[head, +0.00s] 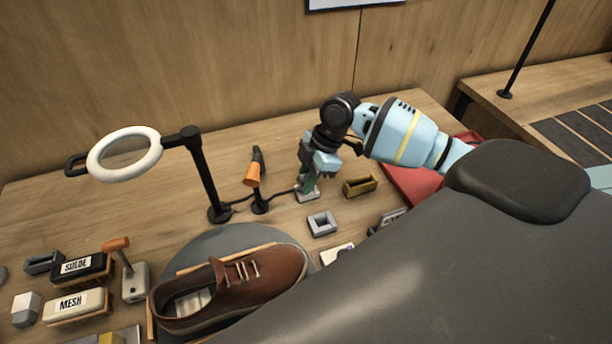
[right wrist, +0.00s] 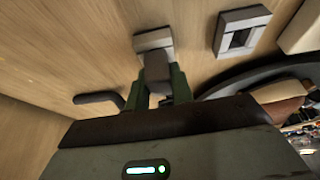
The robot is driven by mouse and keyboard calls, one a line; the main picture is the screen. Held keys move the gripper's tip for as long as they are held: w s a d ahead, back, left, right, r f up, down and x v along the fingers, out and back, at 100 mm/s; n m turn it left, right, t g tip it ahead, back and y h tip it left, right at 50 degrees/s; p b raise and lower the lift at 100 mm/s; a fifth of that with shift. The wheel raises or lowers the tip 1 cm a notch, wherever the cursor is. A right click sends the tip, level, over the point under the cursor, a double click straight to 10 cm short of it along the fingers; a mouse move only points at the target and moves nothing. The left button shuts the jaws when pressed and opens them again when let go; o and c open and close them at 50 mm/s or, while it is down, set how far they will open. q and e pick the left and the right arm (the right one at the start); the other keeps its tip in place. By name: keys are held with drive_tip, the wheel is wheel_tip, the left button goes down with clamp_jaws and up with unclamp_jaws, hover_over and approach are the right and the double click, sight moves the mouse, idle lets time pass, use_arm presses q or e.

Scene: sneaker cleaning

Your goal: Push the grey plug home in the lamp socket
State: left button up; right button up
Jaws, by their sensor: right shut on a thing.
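My right gripper (head: 309,180) is at the back middle of the table, pointing down, and is shut on the grey plug (right wrist: 157,68). In the right wrist view its green fingers (right wrist: 162,88) stand on both sides of the plug. The plug's far end meets or overlaps the pale grey lamp socket (right wrist: 153,40); how deep it sits cannot be told. The socket also shows in the head view (head: 307,196), low under the fingers. The ring lamp (head: 205,178) stands to the left, with a black cord running toward the socket. My left gripper is not in view.
A hollow grey block (head: 322,223) and a brass-coloured open box (head: 360,185) lie close to the right gripper. An orange-and-black tool (head: 253,172) stands left of it. A brown shoe (head: 230,290) is in front; brushes (head: 80,268) lie at left.

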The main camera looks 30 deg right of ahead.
drive_tip(key=o, duration=1)
drive_tip(key=shift+v, duration=3.9)
drive_tip(key=shift+f, duration=0.1)
